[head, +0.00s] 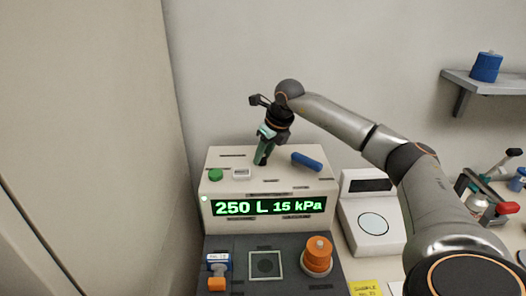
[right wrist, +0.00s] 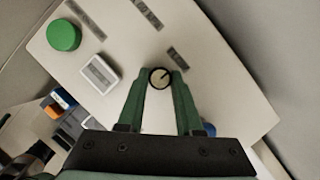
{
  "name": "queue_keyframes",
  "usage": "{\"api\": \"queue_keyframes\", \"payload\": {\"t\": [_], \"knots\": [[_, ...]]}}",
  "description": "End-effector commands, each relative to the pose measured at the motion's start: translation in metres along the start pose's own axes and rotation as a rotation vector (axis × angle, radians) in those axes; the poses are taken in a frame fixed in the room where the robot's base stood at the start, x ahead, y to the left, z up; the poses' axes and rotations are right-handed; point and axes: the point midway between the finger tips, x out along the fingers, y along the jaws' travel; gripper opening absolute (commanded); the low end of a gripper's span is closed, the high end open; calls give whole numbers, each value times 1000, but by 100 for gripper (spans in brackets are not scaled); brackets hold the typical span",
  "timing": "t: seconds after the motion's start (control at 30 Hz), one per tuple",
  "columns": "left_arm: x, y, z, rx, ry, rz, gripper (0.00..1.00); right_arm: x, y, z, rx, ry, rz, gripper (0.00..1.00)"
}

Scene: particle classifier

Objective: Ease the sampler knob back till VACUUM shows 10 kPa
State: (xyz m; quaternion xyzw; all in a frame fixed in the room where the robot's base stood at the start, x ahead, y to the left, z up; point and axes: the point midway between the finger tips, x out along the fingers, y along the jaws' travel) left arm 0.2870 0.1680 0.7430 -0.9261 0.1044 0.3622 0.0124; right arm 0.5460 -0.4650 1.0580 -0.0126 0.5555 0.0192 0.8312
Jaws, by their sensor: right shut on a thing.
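The sampler (head: 219,186) is a cream box whose front display (head: 268,207) reads "250 L 15 kPa" in green. A small round knob (right wrist: 160,77) with a dark rim, a pale face and a dark pointer line sits on its top panel. My right gripper (right wrist: 161,80) has its green fingers closed on the knob's two sides. In the head view my right gripper (head: 262,161) comes down from above onto the top panel and hides the knob. My left gripper is not in view.
On the top panel are a green button (head: 215,175), a small white switch (head: 241,173) and a blue bar (head: 307,161). An orange knob (head: 318,255) and a dark square plate (head: 266,264) lie in front. A white scale (head: 372,222) stands right. A shelf (head: 492,80) hangs at the upper right.

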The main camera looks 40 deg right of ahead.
Motion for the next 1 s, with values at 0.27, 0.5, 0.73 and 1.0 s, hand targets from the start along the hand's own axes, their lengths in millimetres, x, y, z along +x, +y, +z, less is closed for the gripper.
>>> {"api": "queue_keyframes", "payload": {"t": [0.27,0.5,0.73,1.0], "knots": [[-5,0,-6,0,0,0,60,-2,-1,1,-104,-2,43,0],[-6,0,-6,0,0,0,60,-1,-1,1,-132,-3,54,0],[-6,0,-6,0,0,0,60,-1,-1,1,-133,-3,54,0],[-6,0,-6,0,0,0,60,-1,-1,1,-133,-2,54,52]]}}
